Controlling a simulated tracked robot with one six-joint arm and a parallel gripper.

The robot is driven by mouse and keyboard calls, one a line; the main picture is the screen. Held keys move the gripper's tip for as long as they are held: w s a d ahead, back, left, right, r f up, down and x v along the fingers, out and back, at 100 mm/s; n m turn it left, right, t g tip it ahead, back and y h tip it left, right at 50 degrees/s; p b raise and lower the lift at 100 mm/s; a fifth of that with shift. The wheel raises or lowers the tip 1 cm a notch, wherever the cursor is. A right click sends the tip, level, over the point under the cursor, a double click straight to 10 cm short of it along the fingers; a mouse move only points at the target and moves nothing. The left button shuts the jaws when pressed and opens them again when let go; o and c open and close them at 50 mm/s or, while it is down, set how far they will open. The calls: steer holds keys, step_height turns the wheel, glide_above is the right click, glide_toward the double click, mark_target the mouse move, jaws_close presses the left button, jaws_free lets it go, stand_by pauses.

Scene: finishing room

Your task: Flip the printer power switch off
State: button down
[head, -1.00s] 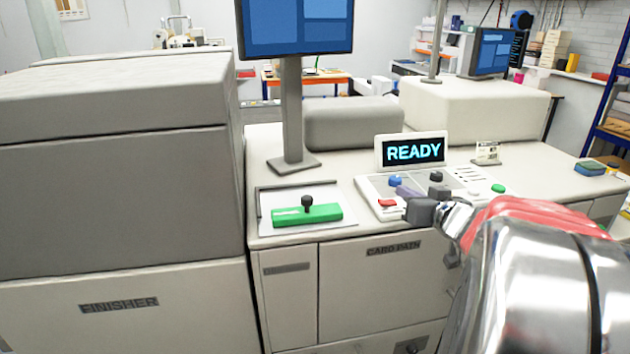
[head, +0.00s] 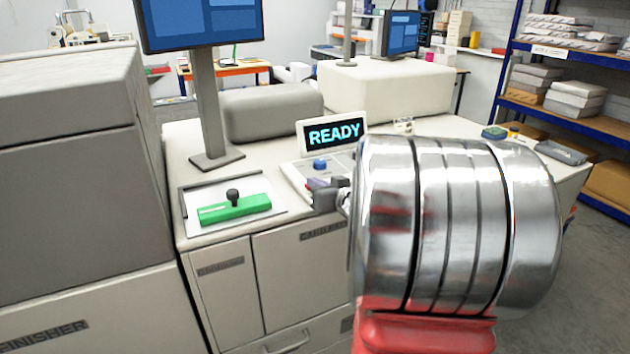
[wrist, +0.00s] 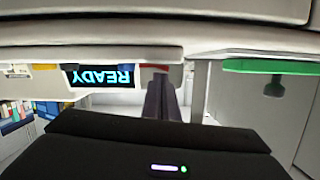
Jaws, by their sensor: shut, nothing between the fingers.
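The printer's control panel (head: 292,175) is on the worktop below a lit READY display (head: 337,132). A blue knob (head: 320,164) is on it. My gripper (head: 322,187) is shut and empty, low over the panel's front left edge. In the wrist view, which is upside down, my gripper's closed fingers (wrist: 160,98) point at a red control (wrist: 155,69) on the panel. Whether they touch it I cannot tell. The display (wrist: 103,76) is beside it. My arm hides the panel's right part. No label marks the power switch legibly.
A green block with a black knob (head: 234,207) sits on a pale plate left of the panel. A monitor post (head: 207,105) rises behind it. The finisher (head: 70,200) stands at left. Shelves with wrapped stacks (head: 575,90) are at right.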

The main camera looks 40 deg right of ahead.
steer(key=shift+f, duration=0.25)
steer(key=shift+a, duration=0.1)
steer(key=r, duration=0.4)
steer(key=shift+s+a+r, duration=0.2)
steer(key=shift+s+a, duration=0.05)
steer(key=shift+a, duration=0.1)
steer(key=v, duration=0.9)
steer(key=shift+a, duration=0.2)
